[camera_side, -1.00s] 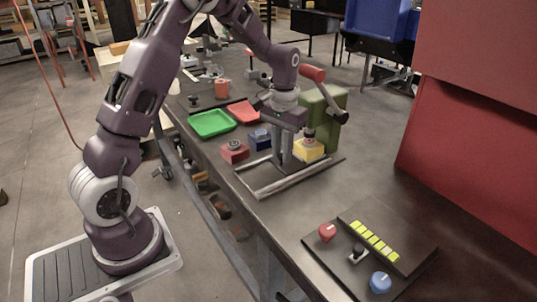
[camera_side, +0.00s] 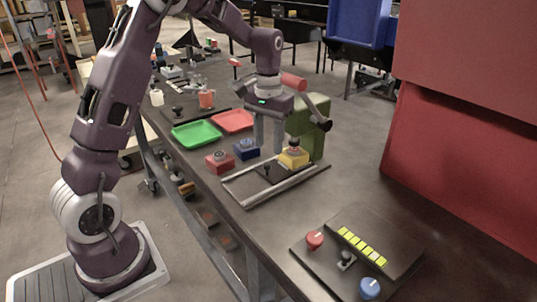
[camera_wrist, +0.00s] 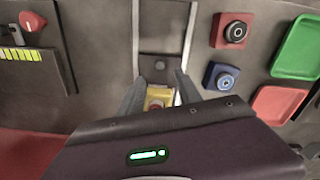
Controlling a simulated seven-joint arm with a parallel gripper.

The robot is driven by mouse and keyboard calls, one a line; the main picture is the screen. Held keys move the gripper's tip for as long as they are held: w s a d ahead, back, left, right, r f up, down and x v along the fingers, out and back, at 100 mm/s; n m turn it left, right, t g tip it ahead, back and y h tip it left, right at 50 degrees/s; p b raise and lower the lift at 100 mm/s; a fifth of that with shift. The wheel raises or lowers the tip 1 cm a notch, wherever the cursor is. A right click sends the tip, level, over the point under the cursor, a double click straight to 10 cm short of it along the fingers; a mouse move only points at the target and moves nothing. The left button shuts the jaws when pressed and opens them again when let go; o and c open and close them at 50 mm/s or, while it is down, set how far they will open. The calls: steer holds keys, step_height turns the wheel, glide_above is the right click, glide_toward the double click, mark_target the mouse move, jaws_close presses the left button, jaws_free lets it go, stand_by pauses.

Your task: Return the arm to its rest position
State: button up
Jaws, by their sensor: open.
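My gripper (camera_side: 269,142) hangs over the workbench in the side view, above the metal rail frame and left of the yellow block.
A red button block (camera_side: 219,162) and a blue button block (camera_side: 246,149) stand left of the rails (camera_side: 275,190). Green (camera_side: 196,133) and red (camera_side: 233,120) trays lie behind them. A control panel (camera_side: 357,255) with knobs is at the front. A red wall (camera_side: 460,130) stands at right.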

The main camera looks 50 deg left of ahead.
steer(key=shift+r, duration=0.85)
steer(key=s+d+r+m+t, duration=0.1)
steer(key=s+d+r+m, duration=0.1)
steer(key=s+d+r, duration=0.4)
steer(key=s+d+r+m+t, duration=0.15)
steer(key=s+r, duration=0.25)
steer(key=s, duration=0.4)
steer(key=s+d+t, duration=0.3)
steer(key=s+d, duration=0.2)
steer(key=s, duration=0.7)
steer(key=shift+f, duration=0.4)
